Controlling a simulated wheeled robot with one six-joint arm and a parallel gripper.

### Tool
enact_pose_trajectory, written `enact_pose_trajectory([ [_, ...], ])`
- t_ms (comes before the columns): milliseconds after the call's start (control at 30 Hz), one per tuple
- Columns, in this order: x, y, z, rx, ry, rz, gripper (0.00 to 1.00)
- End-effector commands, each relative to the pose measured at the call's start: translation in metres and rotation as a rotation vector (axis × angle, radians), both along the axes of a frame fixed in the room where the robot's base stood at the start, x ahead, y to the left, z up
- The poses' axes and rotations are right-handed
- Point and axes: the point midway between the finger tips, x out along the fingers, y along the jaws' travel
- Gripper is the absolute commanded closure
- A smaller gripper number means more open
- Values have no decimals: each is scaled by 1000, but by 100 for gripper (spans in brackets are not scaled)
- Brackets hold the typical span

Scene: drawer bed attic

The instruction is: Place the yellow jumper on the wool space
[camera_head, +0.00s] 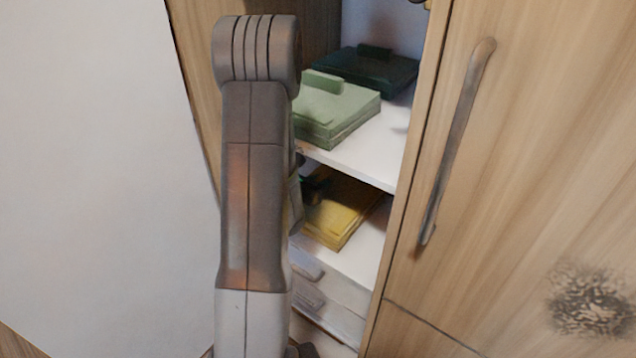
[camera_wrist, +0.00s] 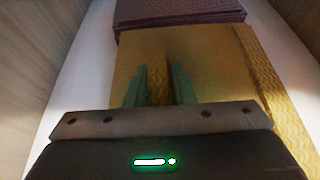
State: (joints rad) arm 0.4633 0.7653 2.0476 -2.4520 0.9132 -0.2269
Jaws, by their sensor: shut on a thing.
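The yellow jumper (camera_head: 341,212) lies folded on the lower white shelf of the open wardrobe, partly hidden behind my arm in the head view. In the wrist view the yellow jumper (camera_wrist: 205,62) fills the middle, with a ribbed side at the right. My gripper (camera_wrist: 158,78) has its two greenish fingers shut on a raised fold or tab of the jumper. I cannot tell whether the jumper is lifted off the shelf. No label for the wool space shows.
A dark purple folded garment (camera_wrist: 180,12) lies behind the jumper. The shelf above holds a light green garment (camera_head: 340,110) and a dark green one (camera_head: 368,72). Drawers (camera_head: 325,290) sit below. The wardrobe door (camera_head: 540,150) with its handle (camera_head: 458,140) bounds the right side.

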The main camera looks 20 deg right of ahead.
Motion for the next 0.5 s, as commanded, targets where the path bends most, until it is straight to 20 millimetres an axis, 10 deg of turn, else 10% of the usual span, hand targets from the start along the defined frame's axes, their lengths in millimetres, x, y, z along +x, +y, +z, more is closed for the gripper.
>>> enact_pose_trajectory([
  [67,0,0,-3,-2,-1,0,100],
  [100,0,0,-2,0,0,0,71],
  [167,0,0,-2,1,1,0,59],
  [500,0,0,0,0,0,0,57],
])
